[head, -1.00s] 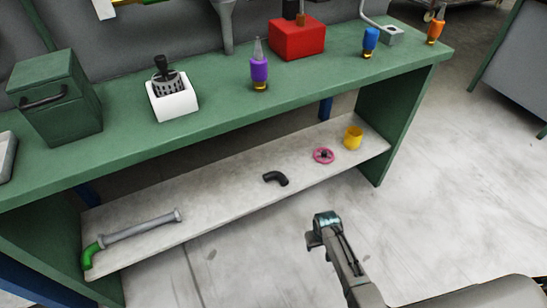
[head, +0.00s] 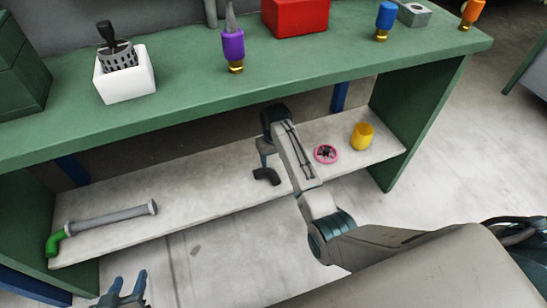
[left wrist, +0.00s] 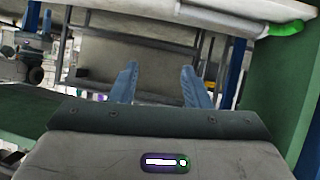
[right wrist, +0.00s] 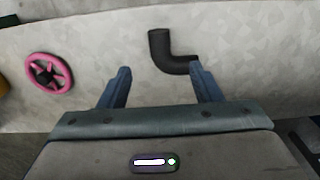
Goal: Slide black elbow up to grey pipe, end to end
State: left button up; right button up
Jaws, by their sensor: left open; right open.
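The black elbow (head: 268,176) lies on the pale lower shelf, right of the grey pipe (head: 110,217) with a wide gap between them. The pipe lies along the shelf at the left. My right gripper (head: 264,158) is open at the elbow and partly covers it in the head view. In the right wrist view the elbow (right wrist: 165,50) lies ahead of the open fingers (right wrist: 160,72), its short leg near the right fingertip. My left gripper (head: 123,284) is open and empty in front of the shelf, below the pipe. Its open fingers show in the left wrist view (left wrist: 159,68).
A green elbow (head: 54,242) sits at the pipe's left end; it also shows in the left wrist view (left wrist: 286,28). A pink handwheel (head: 326,154) and a yellow cup (head: 362,136) stand right of my right arm. The green bench top (head: 180,110) overhangs the shelf.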

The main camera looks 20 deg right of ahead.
aim_at(275, 176)
jog(key=shift+f, duration=0.1)
jog(key=shift+f, duration=0.2)
notch_tip(275, 176, down, 6)
jog(key=shift+r+b, duration=0.25)
jog(key=shift+b, duration=0.7)
notch_tip(275, 176, down, 4)
jog(key=shift+f+b, duration=0.2)
jog(key=shift+b, duration=0.5)
pick_arm(q)
jog(key=w+r+t, duration=0.3)
jog(key=r+t, duration=0.2)
jog(key=r, duration=0.3)
jog(key=w+a+r+m+t, duration=0.1)
jog(key=w+r+t, duration=0.2)
jog(key=r+t, duration=0.3)
jog(key=shift+a+r, duration=0.2)
jog(key=shift+r, duration=1.45)
pick_arm(e)
jog(key=shift+f, duration=0.2)
jog(key=c, duration=1.2)
